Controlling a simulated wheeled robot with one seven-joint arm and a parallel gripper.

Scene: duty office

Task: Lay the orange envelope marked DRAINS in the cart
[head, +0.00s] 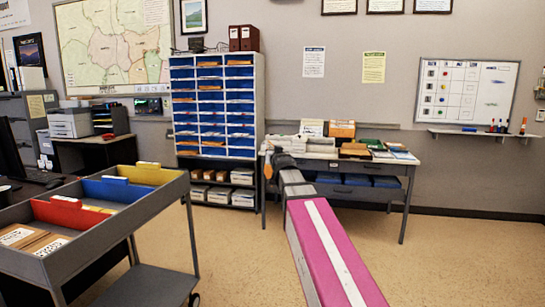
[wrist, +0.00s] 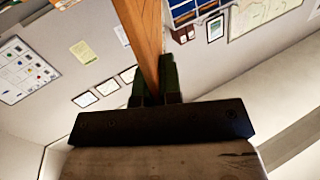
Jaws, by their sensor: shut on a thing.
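My gripper (head: 272,163) is at the far end of my outstretched arm, in front of the back table in the head view. In the wrist view my gripper (wrist: 156,85) is shut on an orange-brown flat thing, seen nearly edge-on, which looks like the orange envelope (wrist: 146,35). No marking on it can be read. In the head view only a small orange patch shows at the gripper. The grey cart (head: 120,227) stands at the left, well apart from my gripper. Its top tray has red, blue and yellow dividers, with brown envelopes in the nearest part.
The back table (head: 405,167) holds stacks of papers and an orange box. A sorting shelf (head: 260,110) with blue pigeonholes stands left of it. A desk with a printer (head: 70,122) is behind the cart. The floor (head: 235,250) between cart and arm is clear.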

